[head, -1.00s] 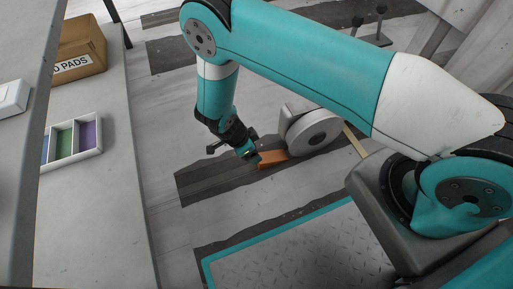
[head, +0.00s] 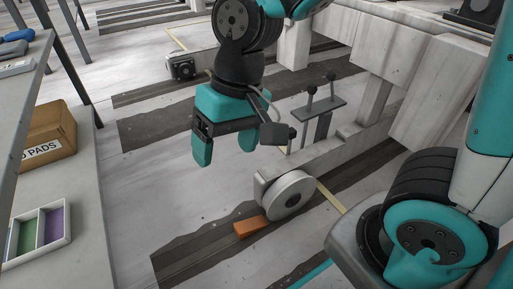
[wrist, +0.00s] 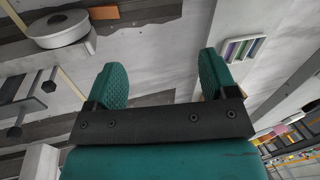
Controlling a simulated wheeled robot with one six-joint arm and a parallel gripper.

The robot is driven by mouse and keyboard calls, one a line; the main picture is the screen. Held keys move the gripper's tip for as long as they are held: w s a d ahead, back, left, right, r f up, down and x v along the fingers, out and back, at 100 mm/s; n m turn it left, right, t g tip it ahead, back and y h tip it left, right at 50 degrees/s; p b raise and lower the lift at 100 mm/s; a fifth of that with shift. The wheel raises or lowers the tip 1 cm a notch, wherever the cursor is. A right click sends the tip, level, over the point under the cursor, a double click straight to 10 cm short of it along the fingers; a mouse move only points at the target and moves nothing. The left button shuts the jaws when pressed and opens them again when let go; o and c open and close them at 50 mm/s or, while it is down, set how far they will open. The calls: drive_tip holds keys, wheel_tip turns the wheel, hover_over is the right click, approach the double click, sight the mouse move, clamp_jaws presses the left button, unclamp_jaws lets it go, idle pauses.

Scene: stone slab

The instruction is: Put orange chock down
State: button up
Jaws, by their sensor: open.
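The orange chock (head: 252,226) lies on the floor in the head view, on a dark strip. It is close against the lower left of a round grey wheel (head: 287,194); I cannot tell if they touch. My gripper (head: 226,150) is raised well above the floor, up and left of the chock and apart from it. Its two teal fingers are spread with nothing between them. The wrist view also shows the open, empty fingers (wrist: 164,82) and the wheel (wrist: 57,29) at upper left.
A grey stand with two black-knobbed levers (head: 318,108) rises behind the wheel, right of my gripper. A grey table at left holds a cardboard box (head: 45,134) and a divided tray (head: 66,236). Pale floor between table and wheel is clear.

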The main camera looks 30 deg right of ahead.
drive_tip(key=s+d+r+n+y, duration=0.1)
drive_tip(key=s+r+n, duration=0.3)
drive_tip(key=s, duration=0.3)
drive_tip(key=shift+s+n, duration=0.2)
drive_tip(key=shift+n, duration=0.6)
wheel_tip(320, 180, up, 50)
drive_tip(key=p, duration=5)
drive_tip(key=shift+f, duration=0.1)
